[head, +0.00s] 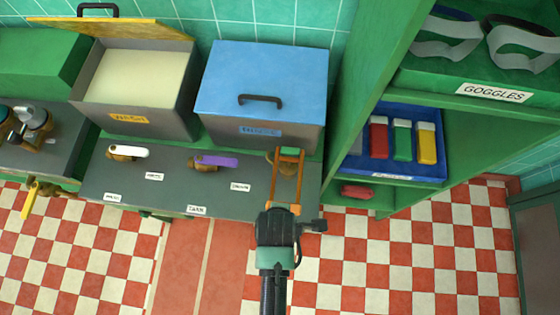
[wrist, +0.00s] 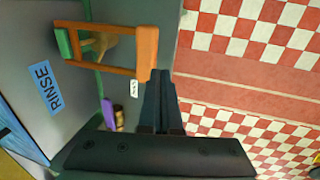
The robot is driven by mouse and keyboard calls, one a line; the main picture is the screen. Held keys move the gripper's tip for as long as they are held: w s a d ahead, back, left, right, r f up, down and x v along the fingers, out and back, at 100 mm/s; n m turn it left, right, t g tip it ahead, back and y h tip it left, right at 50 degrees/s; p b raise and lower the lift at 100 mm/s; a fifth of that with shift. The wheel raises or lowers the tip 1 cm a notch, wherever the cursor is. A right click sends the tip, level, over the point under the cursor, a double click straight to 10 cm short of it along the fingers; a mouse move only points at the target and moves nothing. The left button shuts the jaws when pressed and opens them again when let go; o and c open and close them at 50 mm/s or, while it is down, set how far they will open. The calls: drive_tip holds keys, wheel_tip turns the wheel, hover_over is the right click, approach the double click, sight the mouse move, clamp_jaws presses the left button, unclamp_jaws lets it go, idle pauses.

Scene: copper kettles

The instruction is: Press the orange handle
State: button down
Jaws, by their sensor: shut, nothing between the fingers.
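The orange handle (head: 287,178) is a long open frame with two side bars, running out from a brass fitting at the right end of the grey counter front. In the wrist view the orange handle (wrist: 147,50) shows its bright orange end bar near the fingertips. My gripper (head: 278,209) is at the handle's outer end in the head view. In the wrist view my gripper (wrist: 160,75) is shut, with its fingers together and empty. The tips lie right beside the end bar; I cannot tell whether they touch it.
A purple lever (head: 215,160) and a white lever (head: 130,152) sit left along the counter (head: 180,185). A blue-lidded box (head: 262,80) and an open box (head: 130,80) stand behind. Green shelving (head: 372,90) rises close on the right. The checkered floor (head: 400,260) is clear.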

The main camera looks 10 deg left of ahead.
drive_tip(key=shift+s+v, duration=0.2)
drive_tip(key=shift+v, duration=0.65)
drive_tip(key=shift+s+v, duration=0.15)
drive_tip(key=shift+v, duration=0.75)
drive_tip(key=shift+f, duration=0.1)
idle(1.0)
